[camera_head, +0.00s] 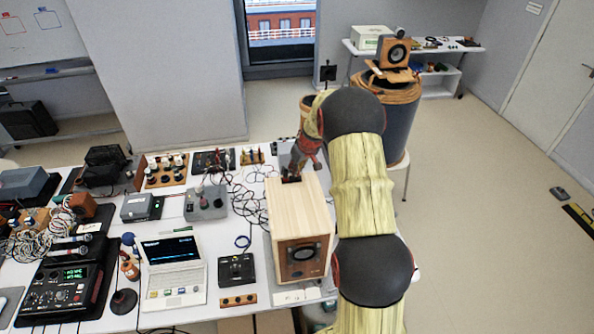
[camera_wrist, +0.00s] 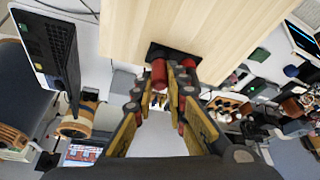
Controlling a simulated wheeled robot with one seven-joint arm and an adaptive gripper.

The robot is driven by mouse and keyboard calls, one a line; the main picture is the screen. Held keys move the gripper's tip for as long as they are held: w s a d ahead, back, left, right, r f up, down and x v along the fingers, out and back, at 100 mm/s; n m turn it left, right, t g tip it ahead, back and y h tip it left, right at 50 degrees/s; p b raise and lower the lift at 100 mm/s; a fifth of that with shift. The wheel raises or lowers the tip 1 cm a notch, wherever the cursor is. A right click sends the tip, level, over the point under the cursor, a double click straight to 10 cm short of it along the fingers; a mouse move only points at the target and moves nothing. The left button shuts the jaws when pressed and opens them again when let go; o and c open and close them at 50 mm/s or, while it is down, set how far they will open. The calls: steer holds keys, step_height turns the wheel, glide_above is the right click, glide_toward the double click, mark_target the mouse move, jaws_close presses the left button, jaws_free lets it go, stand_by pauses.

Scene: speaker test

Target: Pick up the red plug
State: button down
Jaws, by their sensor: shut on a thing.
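The red plug (camera_wrist: 159,73) shows in the wrist view between my fingertips, at the black terminal plate (camera_wrist: 154,50) on the back of a pale wooden speaker box. My gripper (camera_wrist: 161,82) is shut on it. I cannot tell whether the plug is still seated in the plate or just clear of it. In the head view the speaker box (camera_head: 300,213) stands on the table's right side, and my gripper (camera_head: 293,174) reaches down to its far end. The plug is hidden there by my gripper.
The white table (camera_head: 225,267) carries a laptop (camera_head: 172,270), a grey box (camera_head: 205,203), a small black device (camera_head: 237,269) and many loose cables left of the speaker box. Behind stands a large dark drum (camera_head: 397,125) with a small speaker on top. Floor to the right is mostly clear.

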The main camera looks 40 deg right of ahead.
steer(key=shift+w+r, duration=0.1)
steer(key=shift+r, duration=0.3)
step_height(320, 180, up, 2)
steer(key=shift+r+b, duration=0.1)
steer(key=shift+b, duration=0.5)
steer(key=s+a+r+b, duration=0.3)
steer(key=s+a+r, duration=0.4)
steer(key=s+r, duration=0.3)
steer(key=shift+s+a, duration=0.15)
steer(key=shift+s, duration=0.9)
steer(key=shift+r, duration=0.1)
step_height(320, 180, up, 4)
steer(key=shift+f+p, duration=0.15)
steer(key=shift+p, duration=0.55)
steer(key=shift+a, duration=0.1)
